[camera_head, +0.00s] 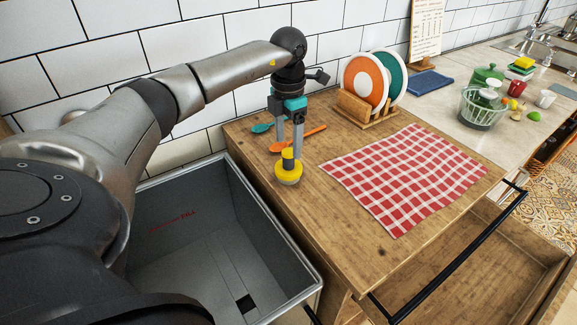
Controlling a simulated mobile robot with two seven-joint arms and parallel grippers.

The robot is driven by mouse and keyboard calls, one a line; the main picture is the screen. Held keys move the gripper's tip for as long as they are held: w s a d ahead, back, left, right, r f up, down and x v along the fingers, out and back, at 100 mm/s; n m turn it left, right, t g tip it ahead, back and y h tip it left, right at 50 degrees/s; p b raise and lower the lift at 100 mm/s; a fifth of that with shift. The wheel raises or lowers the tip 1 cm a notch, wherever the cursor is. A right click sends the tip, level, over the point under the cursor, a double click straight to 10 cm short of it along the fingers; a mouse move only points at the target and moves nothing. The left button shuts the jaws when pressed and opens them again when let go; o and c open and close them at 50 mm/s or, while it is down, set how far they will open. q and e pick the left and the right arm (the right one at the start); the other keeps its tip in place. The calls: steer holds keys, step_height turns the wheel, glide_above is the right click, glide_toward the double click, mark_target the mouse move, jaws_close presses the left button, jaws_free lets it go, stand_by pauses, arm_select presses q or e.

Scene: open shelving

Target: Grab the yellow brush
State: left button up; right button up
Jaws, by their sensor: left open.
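The yellow brush (288,175) stands upright on the wooden counter near its left edge. It has a round yellow body and a short dark handle on top. My left gripper (290,148) points down directly above the brush. Its two fingers are apart, and the dark handle shows between or just behind their tips. I cannot tell whether the fingers touch it. My right gripper is not in view.
An orange spoon (298,139) and a teal spoon (262,127) lie behind the brush. A red checked cloth (405,178) lies to its right, and a plate rack (367,112) stands behind. A grey bin (225,245) sits below on the left. A drawer (490,255) is open in front.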

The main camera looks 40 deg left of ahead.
mark_target(287, 152)
arm_select(q)
step_height(287, 152, down, 5)
steer(key=shift+r+b, duration=0.1)
steer(key=shift+b, duration=0.25)
steer(key=shift+c, duration=0.3)
steer(key=shift+a+r, duration=0.1)
jaws_close()
